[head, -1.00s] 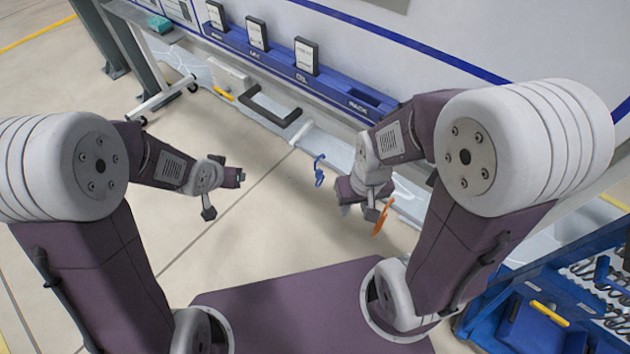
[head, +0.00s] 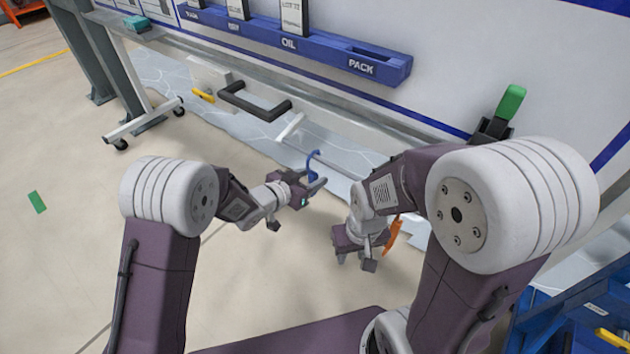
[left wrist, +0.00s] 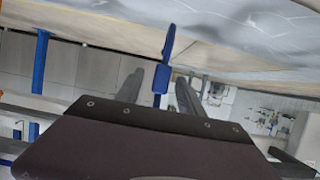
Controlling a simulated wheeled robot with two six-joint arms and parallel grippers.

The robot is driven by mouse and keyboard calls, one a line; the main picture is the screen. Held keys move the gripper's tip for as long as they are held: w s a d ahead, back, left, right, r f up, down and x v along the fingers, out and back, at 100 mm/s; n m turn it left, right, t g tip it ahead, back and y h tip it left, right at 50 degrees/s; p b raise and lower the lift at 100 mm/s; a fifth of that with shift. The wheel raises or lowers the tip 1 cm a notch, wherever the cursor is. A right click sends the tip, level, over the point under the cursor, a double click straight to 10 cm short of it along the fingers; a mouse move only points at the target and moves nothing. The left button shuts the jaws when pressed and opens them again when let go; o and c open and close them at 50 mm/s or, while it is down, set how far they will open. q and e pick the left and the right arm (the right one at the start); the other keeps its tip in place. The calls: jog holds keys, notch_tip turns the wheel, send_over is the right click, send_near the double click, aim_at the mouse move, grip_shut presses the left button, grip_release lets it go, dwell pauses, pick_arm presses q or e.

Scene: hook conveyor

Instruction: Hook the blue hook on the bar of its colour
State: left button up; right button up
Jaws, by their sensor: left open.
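The blue hook (head: 313,158) hangs in the air near the middle of the head view, its upper end curved. My left gripper (head: 311,184) is open at the hook, its fingers reaching to either side of the hook's lower part. In the left wrist view the blue hook (left wrist: 164,62) shows between the two fingertips, with gaps on both sides. My right gripper (head: 354,260) points down with its fingers apart and nothing seen between them. An orange hook (head: 392,235) shows just right of it, partly hidden by my right arm. I cannot make out a blue bar for certain.
A blue ledge (head: 345,62) with labels runs along the white wall. A dark handle-like frame (head: 255,103) sits below it. A green handle (head: 511,101) stands at the right. A blue rack (head: 575,310) is at the lower right. The floor at left is mostly clear.

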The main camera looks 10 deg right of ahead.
pick_arm(q)
jog(key=b+x, duration=0.1)
jog(key=x, duration=0.2)
jog(key=shift+w+d+f, duration=0.2)
jog(key=shift+w+d, duration=0.05)
grip_shut()
jog(key=shift+r, duration=0.1)
dwell(1.7)
